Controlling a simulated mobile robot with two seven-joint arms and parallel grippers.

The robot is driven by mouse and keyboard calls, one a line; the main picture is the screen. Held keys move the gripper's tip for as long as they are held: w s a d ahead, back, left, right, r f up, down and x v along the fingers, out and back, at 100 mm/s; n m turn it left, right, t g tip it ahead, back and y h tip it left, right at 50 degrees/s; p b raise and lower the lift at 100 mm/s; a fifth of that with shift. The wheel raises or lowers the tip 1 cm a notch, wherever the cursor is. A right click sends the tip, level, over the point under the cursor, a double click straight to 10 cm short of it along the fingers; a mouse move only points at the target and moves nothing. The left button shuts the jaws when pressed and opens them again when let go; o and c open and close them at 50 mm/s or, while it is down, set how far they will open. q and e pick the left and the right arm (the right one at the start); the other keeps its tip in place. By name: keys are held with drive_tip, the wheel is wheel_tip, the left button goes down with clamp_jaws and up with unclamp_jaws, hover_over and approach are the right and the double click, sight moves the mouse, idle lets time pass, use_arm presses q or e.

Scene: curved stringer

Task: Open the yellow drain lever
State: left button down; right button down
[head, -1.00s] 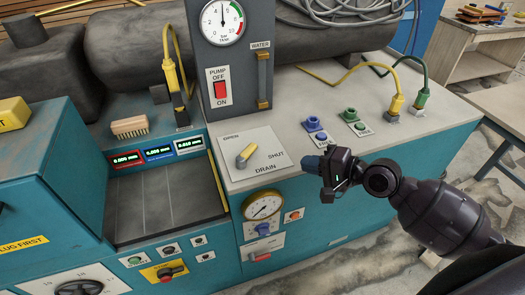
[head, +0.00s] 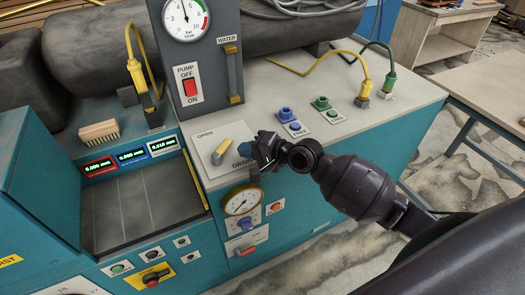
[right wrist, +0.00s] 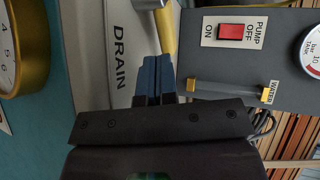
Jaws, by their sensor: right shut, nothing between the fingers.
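The yellow drain lever (head: 223,150) sits on a white plate (head: 203,139) on the bench top. Its yellow handle points up and right from a grey hub. OPEN and part of DRAIN can be read on the plate; my right gripper hides the SHUT side. My right gripper (head: 248,150) is shut and empty, just right of the lever over the plate. In the right wrist view its blue fingertips (right wrist: 155,76) are close to the yellow handle (right wrist: 165,34), beside the DRAIN label. I cannot tell whether they touch. My left gripper is not in view.
A grey panel with a gauge (head: 186,19), a red pump switch (head: 190,86) and a water gauge stands behind the plate. Blue (head: 286,114) and green (head: 321,103) fittings and plugged cables lie to the right. A brass-rimmed gauge (head: 241,200) is on the front below.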

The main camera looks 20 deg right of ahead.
sight(229, 145)
drive_tip(key=shift+w+a+r, duration=0.1)
drive_tip(key=shift+w+a, duration=0.6)
drive_tip(key=shift+w, duration=0.1)
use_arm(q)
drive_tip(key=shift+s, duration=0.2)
use_arm(e)
drive_tip(key=shift+w+a, duration=0.2)
drive_tip(key=shift+w, duration=0.1)
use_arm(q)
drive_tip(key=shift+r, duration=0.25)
use_arm(e)
drive_tip(key=shift+w, duration=0.15)
